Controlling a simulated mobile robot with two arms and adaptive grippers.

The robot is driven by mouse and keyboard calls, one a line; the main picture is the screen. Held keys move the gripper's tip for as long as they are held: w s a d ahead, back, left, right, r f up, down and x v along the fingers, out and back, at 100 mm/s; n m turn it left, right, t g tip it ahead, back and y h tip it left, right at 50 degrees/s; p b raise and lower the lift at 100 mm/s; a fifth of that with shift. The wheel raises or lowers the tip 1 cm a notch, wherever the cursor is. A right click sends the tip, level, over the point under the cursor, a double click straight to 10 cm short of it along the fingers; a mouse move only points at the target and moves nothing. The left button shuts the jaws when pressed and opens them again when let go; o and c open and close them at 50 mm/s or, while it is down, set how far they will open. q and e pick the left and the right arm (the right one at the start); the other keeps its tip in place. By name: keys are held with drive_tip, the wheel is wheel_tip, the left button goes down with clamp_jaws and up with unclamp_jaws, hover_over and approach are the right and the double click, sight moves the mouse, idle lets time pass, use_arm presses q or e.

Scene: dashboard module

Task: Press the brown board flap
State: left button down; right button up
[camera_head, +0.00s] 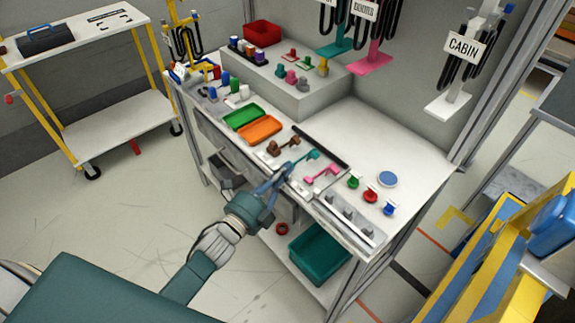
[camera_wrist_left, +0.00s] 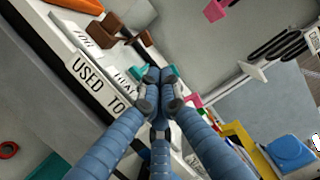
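The brown board flap (camera_head: 284,146) sits on the white bench near its front edge, between the orange tray and a teal flap. In the left wrist view its brown block (camera_wrist_left: 106,30) is at the upper left, with a smaller brown end to its right. My left gripper (camera_head: 288,168) is over the front edge of the bench, beside the brown flap and close to the teal flap (camera_head: 307,157). In the left wrist view its blue fingers (camera_wrist_left: 158,88) meet at the tips with nothing visible between them. They partly hide the teal flap. My right gripper is not in view.
A pink flap (camera_head: 325,173) is just right of the teal one. The orange tray (camera_head: 260,129) and green tray (camera_head: 243,117) lie to the left. Green, red and blue knobs (camera_head: 371,196) stand to the right. A teal bin (camera_head: 318,254) is on the lower shelf.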

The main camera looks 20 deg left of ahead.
use_arm(q)
drive_tip(key=x, duration=0.7)
drive_tip(key=shift+w+p, duration=0.15)
drive_tip(key=shift+p, duration=0.25)
drive_tip(key=shift+w+d, duration=0.1)
drive_tip(key=shift+w, duration=0.3)
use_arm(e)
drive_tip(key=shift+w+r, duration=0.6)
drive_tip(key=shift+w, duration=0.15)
use_arm(q)
drive_tip(key=shift+r, duration=0.1)
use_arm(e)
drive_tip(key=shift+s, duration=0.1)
